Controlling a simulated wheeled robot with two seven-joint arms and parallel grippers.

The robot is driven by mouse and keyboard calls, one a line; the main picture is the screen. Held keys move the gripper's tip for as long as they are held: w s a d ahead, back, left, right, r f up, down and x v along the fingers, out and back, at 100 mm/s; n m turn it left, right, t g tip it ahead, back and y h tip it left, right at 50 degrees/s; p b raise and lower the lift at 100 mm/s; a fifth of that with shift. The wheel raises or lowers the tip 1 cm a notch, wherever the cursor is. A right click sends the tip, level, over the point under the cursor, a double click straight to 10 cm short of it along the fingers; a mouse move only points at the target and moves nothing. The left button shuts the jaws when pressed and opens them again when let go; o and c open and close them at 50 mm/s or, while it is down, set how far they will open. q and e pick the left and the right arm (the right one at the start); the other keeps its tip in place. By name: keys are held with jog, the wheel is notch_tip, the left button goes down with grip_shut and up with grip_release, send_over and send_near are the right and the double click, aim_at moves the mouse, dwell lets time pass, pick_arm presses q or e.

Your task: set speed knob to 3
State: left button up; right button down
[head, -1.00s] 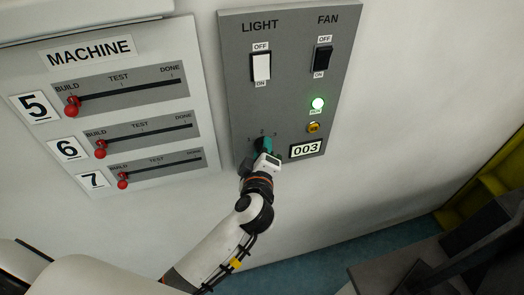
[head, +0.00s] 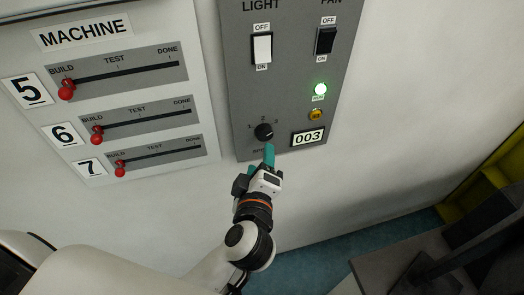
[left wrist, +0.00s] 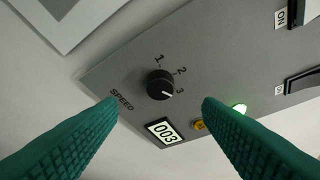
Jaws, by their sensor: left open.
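The black speed knob (head: 264,132) sits low on the grey panel (head: 238,100), with the marks 1, 2 and 3 around it. In the left wrist view the knob (left wrist: 160,84) shows whole, and its white pointer line points toward the 3. My left gripper (head: 269,158) is just below and in front of the knob, apart from it. Its two green fingers (left wrist: 160,110) are spread, with nothing between them. My right gripper is not in view.
A display reading 003 (head: 308,138), an amber button (head: 315,115) and a lit green lamp (head: 320,90) are right of the knob. LIGHT (head: 262,48) and FAN (head: 326,41) switches are above. The MACHINE panel with red-handled sliders (head: 125,68) is to the left.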

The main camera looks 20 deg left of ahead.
pick_arm(q)
jog(key=shift+v, duration=1.45)
jog(key=w+d+f+m+t+h+b, duration=0.1)
jog(key=w+f+m+b, duration=0.25)
jog(key=f, duration=0.75)
jog(key=w+f+m+t+h+b, duration=0.15)
jog(key=f+m, duration=0.35)
jog(key=f, duration=0.5)
jog(key=s+f+m+g+h+b, duration=0.35)
jog(key=f+m, duration=0.25)
jog(key=f, duration=1.3)
jog(key=s+a+f+m+g+b, duration=0.15)
jog(key=s+f+g, duration=0.25)
jog(key=s+f, duration=0.45)
jog(key=s+a+f+m+g, duration=0.1)
jog(key=s+a+f+g, duration=0.35)
jog(key=f, duration=0.75)
jog(key=s+a+f+g, duration=0.1)
jog(key=s+a+f, duration=0.1)
jog(key=s, duration=0.4)
jog(key=s+a+f+g+y+b, duration=0.1)
jog(key=s+a+f+g, duration=0.1)
jog(key=s+f, duration=0.2)
jog(key=s+a+f+g+y+b, duration=0.1)
jog(key=s+f, duration=0.3)
jog(key=s, duration=0.6)
jog(key=shift+a+m+g, duration=0.3)
jog(key=shift+a+g, duration=0.15)
